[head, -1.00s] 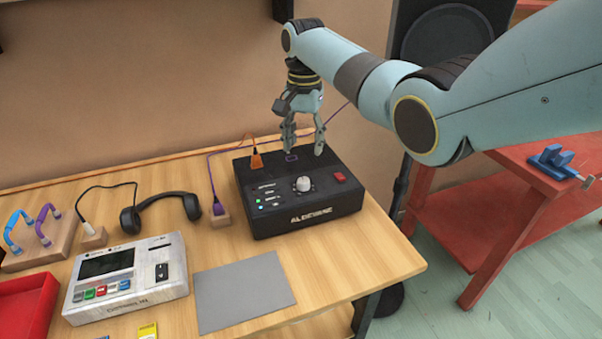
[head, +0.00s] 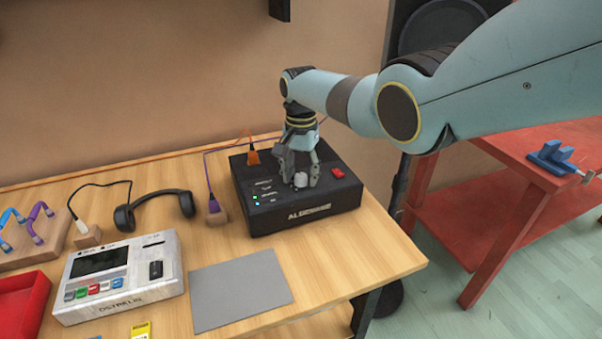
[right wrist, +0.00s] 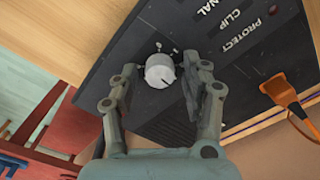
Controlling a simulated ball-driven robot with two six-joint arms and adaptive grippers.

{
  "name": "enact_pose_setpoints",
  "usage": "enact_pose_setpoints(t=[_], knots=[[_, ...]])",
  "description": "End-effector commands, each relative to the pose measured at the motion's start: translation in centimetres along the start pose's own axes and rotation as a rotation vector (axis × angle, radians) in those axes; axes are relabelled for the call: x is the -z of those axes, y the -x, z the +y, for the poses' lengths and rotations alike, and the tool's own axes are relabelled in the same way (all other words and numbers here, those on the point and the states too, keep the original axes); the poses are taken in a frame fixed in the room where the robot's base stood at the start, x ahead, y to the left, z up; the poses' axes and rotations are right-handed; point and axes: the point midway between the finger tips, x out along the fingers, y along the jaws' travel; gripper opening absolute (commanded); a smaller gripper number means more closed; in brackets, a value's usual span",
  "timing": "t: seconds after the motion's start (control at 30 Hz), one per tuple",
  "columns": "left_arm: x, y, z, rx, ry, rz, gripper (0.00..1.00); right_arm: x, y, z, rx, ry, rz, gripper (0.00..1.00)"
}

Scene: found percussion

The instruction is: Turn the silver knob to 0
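The silver knob (head: 300,179) sits on top of the black box (head: 300,219) on the wooden table. In the right wrist view the silver knob (right wrist: 160,70) shows a dark pointer line on its face, with small marks around it. My right gripper (head: 300,181) is down at the box with its fingers on either side of the knob. In the right wrist view the right gripper (right wrist: 158,92) is open, with gaps between both fingers and the knob. My left gripper is not in view.
A red button (head: 337,173) lies right of the knob, and an orange plug (head: 252,155) stands at the box's back left. A purple plug (head: 215,208), headphones (head: 155,206), a white device (head: 120,275) and a grey mat (head: 240,290) lie nearby.

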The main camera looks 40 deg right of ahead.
Motion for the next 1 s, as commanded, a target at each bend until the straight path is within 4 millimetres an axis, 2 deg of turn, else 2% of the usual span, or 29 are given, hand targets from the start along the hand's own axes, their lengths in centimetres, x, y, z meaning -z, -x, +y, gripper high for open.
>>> enact_pose_setpoints(t=[0.03, 0.33, 0.67, 1.0], knots=[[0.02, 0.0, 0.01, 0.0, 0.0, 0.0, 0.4, -0.02, -0.01, 0.01, 0.0, 0.0, 0.0, 0.38], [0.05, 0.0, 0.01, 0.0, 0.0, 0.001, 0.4, -0.02, -0.01, 0.0, 0.0, 0.0, 0.0, 0.0], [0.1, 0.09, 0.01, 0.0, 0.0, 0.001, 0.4, -0.03, 0.0, 0.0, 0.0, 0.042, -0.001, 0.0], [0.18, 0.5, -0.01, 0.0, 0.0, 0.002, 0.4, -0.04, 0.02, 0.0, 0.0, 0.269, -0.001, 0.0]])
